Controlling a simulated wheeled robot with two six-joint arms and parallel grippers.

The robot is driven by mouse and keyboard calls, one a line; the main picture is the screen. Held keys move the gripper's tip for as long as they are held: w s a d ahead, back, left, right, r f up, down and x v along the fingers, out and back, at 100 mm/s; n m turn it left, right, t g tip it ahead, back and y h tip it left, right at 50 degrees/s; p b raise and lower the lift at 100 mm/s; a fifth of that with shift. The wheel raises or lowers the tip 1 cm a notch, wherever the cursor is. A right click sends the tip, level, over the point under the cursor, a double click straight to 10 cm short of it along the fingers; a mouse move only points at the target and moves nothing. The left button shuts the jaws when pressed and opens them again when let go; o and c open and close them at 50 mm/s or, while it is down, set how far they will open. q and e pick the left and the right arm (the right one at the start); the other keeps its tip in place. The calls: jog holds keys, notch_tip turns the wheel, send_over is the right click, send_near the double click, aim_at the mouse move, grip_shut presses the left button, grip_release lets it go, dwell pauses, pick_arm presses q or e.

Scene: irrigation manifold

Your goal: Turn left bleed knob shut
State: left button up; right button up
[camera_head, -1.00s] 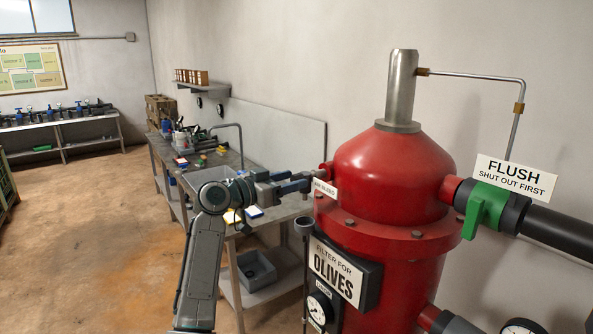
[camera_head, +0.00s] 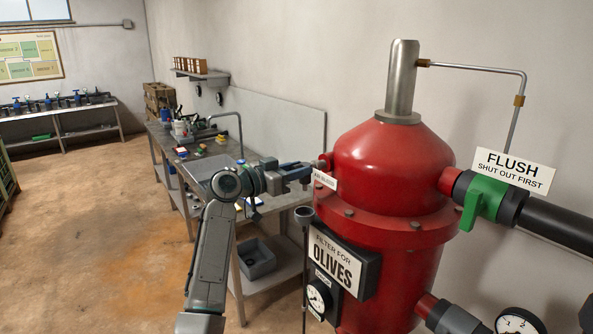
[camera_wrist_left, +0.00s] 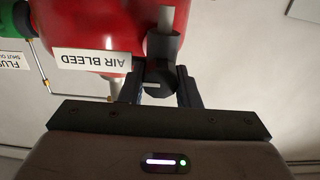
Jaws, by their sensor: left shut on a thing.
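The bleed knob (camera_wrist_left: 160,75) is a small dark round piece beside the AIR BLEED label (camera_wrist_left: 92,61) on the red filter tank (camera_head: 385,170). My left gripper (camera_wrist_left: 162,92) is shut on it, with one dark finger on each side in the left wrist view. In the head view my left gripper (camera_head: 308,171) reaches from the left to the tank's upper left side, and its fingers largely hide the knob. A grey metal stub stands just beyond the knob in the wrist view. My right gripper is not in view.
A green-handled valve (camera_head: 484,200) with a FLUSH sign (camera_head: 514,170) is on the tank's right. A FILTER FOR OLIVES plate (camera_head: 337,260) and a gauge (camera_head: 318,297) are on its front. A workbench (camera_head: 283,205) with a sink stands behind my left arm.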

pick_arm(q)
jog(key=n+b, duration=0.1)
jog(key=n, duration=0.1)
jog(key=shift+f+n, duration=0.1)
jog(key=shift+n, duration=0.2)
jog(key=shift+w+a+n+b, duration=0.1)
jog(key=shift+n+b, duration=0.3)
jog(key=shift+n, duration=1.6)
jog(key=o, duration=1)
jog(key=shift+c, duration=0.2)
jog(key=shift+a, duration=0.1)
